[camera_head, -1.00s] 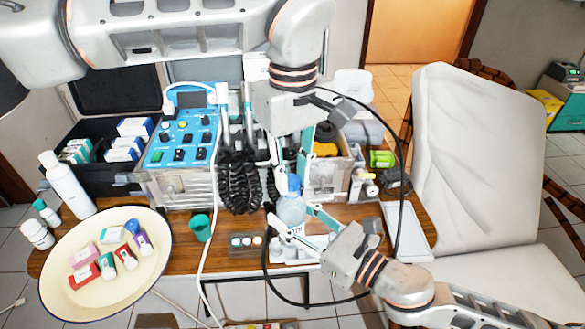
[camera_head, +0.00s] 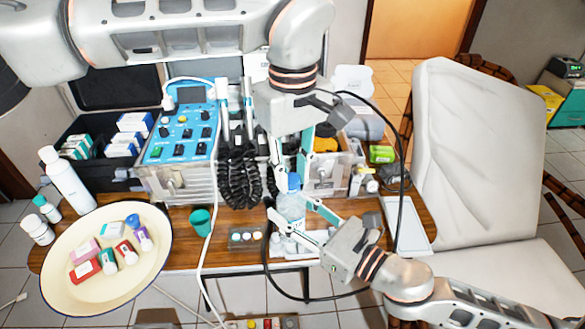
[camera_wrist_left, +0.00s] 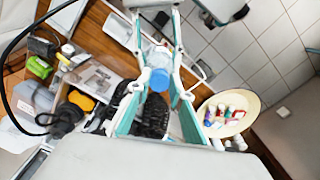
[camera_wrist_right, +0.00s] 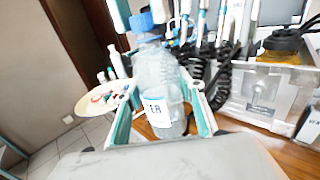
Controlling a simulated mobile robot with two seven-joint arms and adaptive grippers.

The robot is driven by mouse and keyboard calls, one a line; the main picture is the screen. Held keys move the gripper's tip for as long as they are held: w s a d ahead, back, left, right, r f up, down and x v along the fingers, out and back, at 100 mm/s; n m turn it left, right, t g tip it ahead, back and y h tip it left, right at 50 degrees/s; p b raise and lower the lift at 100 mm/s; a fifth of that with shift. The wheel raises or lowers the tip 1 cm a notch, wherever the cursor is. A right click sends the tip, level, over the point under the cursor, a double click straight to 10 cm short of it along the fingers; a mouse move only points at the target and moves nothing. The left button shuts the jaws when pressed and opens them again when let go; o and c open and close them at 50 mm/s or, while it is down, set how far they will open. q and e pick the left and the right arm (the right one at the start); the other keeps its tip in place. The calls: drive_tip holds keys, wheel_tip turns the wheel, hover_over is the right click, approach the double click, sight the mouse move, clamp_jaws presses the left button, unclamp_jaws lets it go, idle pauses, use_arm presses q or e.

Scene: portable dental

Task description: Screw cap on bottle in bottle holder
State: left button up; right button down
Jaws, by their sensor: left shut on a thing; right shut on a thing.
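A clear plastic bottle (camera_head: 291,208) with a white label stands upright near the table's front edge; the right wrist view shows its body (camera_wrist_right: 160,85) closely. A blue cap (camera_head: 293,182) is at the bottle's mouth; it also shows in the left wrist view (camera_wrist_left: 159,80) and right wrist view (camera_wrist_right: 141,22). I cannot tell how far it is threaded. My left gripper (camera_head: 292,176) points down from above, shut on the cap. My right gripper (camera_head: 292,212) comes from the lower right, shut around the bottle's body. The white bottle holder (camera_head: 287,252) is below, partly hidden; the bottle's base is hidden.
A cream oval plate (camera_head: 75,295) with several small boxes and bottles is on the left. A teal cup (camera_head: 200,221) and small tray (camera_head: 245,237) stand nearby. A blue control unit (camera_head: 182,133) and coiled black hoses (camera_head: 240,175) are behind. A black cable loops around the right arm.

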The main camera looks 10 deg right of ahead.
use_arm(q)
drive_tip(key=m, duration=0.6)
drive_tip(key=shift+a+m, duration=0.15)
drive_tip(key=shift+m, duration=0.25)
drive_tip(key=m, duration=0.6)
drive_tip(key=shift+a, duration=0.1)
drive_tip(key=o, duration=0.7)
drive_tip(key=shift+c, duration=0.5)
